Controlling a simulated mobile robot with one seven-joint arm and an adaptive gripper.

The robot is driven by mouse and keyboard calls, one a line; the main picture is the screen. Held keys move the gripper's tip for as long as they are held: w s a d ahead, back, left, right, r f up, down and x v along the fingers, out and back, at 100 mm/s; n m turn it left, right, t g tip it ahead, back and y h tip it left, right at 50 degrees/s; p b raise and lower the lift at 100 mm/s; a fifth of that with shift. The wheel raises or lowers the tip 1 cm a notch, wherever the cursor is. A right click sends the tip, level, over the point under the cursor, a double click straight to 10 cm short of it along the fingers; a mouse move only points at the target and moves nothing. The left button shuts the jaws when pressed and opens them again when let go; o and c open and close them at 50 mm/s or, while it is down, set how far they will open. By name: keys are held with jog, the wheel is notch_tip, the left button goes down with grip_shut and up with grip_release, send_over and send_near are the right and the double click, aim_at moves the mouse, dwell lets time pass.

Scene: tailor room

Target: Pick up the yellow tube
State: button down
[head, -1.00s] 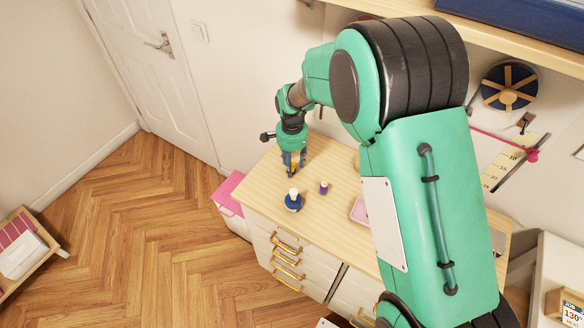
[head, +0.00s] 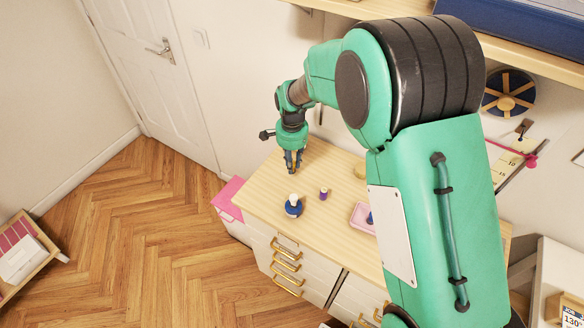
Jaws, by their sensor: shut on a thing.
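My gripper (head: 292,163) points down at the back left of the light wooden cabinet top (head: 262,190). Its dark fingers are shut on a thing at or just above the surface. The yellow tube is not clearly visible now; the fingers hide most of what they hold. A yellow patch showed at the fingers in the earlier head view, so the held thing looks to be the tube. I cannot tell whether it touches the top.
A blue bottle with a white cap (head: 293,207) and a small purple spool (head: 323,193) stand in front of my gripper. A pink tray (head: 354,222) lies to the right, partly behind my arm. The wall is close behind.

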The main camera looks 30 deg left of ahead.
notch_tip(320, 180, up, 7)
jog(key=shift+f+p, duration=0.2)
jog(key=shift+p, duration=0.3)
